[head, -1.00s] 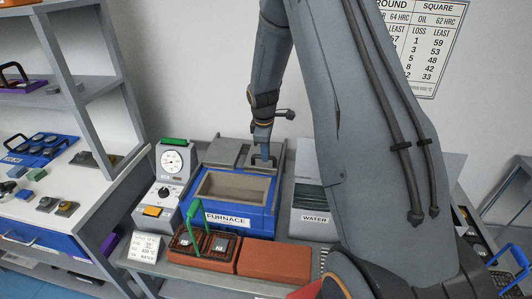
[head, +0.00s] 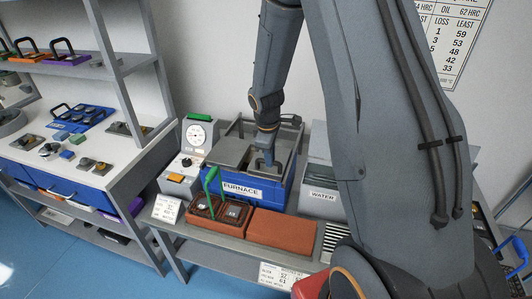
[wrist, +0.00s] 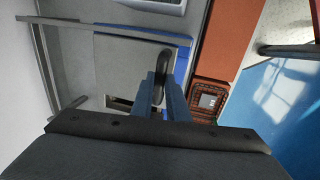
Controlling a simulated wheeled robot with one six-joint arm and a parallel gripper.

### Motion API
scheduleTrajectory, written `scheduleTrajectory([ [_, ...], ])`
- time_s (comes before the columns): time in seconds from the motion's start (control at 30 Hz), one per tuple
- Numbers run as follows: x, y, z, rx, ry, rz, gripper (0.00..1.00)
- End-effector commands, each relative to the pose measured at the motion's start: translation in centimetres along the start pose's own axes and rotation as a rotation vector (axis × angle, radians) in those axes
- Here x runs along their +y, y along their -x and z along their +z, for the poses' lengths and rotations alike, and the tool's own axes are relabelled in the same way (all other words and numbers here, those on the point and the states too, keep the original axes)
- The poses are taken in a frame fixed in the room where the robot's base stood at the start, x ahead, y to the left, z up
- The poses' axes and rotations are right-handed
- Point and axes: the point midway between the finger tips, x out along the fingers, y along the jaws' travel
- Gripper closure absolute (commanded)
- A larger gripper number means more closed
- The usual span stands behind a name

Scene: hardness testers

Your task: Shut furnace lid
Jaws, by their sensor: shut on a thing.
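The blue furnace (head: 238,191) with its white label stands on the bench in the head view. Its grey lid (head: 232,152) lies flat over the top, near the front rim, and no tan interior shows. In the wrist view the lid (wrist: 122,65) is a grey plate beside a blue strip of the furnace (wrist: 182,62). My gripper (head: 268,162) is at the lid's right part. In the wrist view its blue fingers (wrist: 162,90) are shut on the black lid handle (wrist: 160,65). The handle's lower end is hidden between the fingers.
A gauge unit (head: 196,136) stands left of the furnace and the water tank (head: 321,197) stands right. In front are dark baskets with a green handle (head: 213,188) and a red-brown block (head: 282,228). Rails (head: 295,135) stand behind the lid.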

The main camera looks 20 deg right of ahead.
Motion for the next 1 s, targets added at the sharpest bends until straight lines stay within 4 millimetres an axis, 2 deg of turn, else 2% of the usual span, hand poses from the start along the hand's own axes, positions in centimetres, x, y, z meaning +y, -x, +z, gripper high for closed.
scheduleTrajectory([
  [0.37,-0.3,0.2,0.1,0.000,-0.006,-0.001,1.00],
  [0.4,-0.4,0.2,0.1,-0.001,-0.005,-0.002,0.83],
  [0.5,-0.4,0.2,0.2,-0.001,-0.005,-0.002,0.67],
  [0.83,-0.2,0.3,0.3,-0.002,-0.009,-0.001,0.67],
  [1.0,-0.1,1.7,0.2,0.000,-0.008,0.002,0.67],
])
